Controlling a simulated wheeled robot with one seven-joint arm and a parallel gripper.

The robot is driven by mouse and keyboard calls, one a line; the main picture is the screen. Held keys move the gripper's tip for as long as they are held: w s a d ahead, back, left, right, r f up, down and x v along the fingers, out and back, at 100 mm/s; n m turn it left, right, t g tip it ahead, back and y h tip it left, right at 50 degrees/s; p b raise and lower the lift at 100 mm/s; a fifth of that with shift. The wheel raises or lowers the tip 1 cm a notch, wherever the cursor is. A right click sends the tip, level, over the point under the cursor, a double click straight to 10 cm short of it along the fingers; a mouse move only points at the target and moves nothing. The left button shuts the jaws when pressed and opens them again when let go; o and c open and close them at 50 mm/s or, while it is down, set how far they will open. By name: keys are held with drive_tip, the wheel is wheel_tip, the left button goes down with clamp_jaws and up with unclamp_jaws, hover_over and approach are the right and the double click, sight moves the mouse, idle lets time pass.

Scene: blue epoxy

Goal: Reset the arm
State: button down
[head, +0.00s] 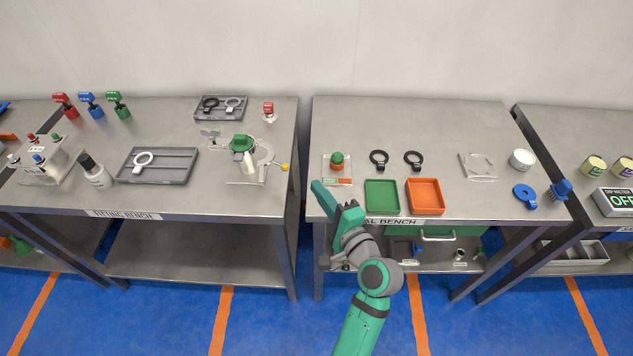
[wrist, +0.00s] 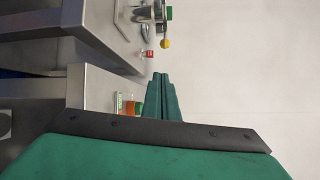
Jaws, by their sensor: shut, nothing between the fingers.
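My gripper (head: 322,188) is at the front left corner of the right bench (head: 460,130), above its edge, at the end of my green and grey arm. Its green fingers are together with nothing between them. In the wrist view the gripper (wrist: 158,78) also shows with its fingertips closed, pointing toward the pale wall. The arm is bent and reaches up from the bottom of the head view, in front of the bench.
A green tray (head: 382,197) and an orange tray (head: 426,196) lie right of my gripper. A stand with a green and red knob (head: 337,160) is just behind it. The left bench (head: 220,204) is across a narrow gap. Blue floor (head: 255,320) is open in front.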

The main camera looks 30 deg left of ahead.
drive_tip(key=shift+d, duration=0.2)
drive_tip(key=shift+d, duration=0.1)
